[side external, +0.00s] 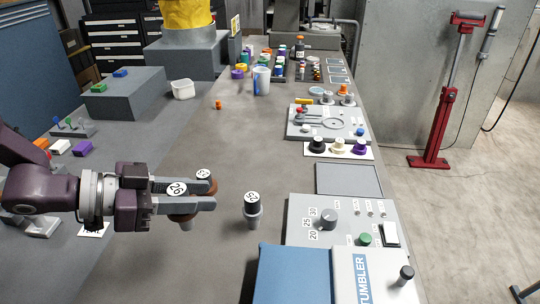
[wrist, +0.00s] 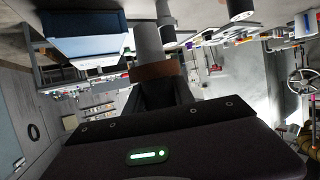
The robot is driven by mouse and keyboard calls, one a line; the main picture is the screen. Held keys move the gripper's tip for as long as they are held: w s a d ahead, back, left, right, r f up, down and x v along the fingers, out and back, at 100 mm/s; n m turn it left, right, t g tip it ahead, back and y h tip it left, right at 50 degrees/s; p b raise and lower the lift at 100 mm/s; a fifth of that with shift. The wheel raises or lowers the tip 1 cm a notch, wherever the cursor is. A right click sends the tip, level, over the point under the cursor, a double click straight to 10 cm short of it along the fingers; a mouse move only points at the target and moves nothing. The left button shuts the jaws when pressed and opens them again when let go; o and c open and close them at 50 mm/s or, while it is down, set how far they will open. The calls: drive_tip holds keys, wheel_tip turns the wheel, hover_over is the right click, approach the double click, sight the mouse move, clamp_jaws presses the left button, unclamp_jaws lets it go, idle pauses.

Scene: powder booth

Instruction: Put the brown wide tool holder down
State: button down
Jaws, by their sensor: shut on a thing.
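The brown wide tool holder (side external: 184,218) is between the two fingers of my gripper (side external: 205,196) in the side view. Its brown flange shows on both sides of the fingers, a white numbered label tops it, and a pale grey tapered end points down. It looks upright; I cannot tell whether its lower end touches the table. In the wrist view, its brown band (wrist: 158,70) sits between my fingers (wrist: 165,92), with a grey cylinder beyond it. The fingers hide part of it.
A dark-topped grey holder (side external: 253,211) stands on the grey table (side external: 225,135) just right of my fingertips. A control panel (side external: 345,212) and the blue tumbler box (side external: 293,272) lie further right. The table's middle is clear; small parts crowd the far end.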

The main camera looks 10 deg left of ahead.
drive_tip(key=f, duration=1)
drive_tip(key=shift+s+d, duration=0.2)
drive_tip(key=shift+f, duration=0.15)
drive_tip(key=c, duration=1.1)
unclamp_jaws()
drive_tip(key=shift+a+r, duration=0.15)
drive_tip(key=shift+r, duration=0.1)
drive_tip(key=v, duration=1.1)
drive_tip(key=shift+s+a+r, duration=0.1)
drive_tip(key=shift+a+r, duration=0.05)
drive_tip(key=shift+a, duration=0.2)
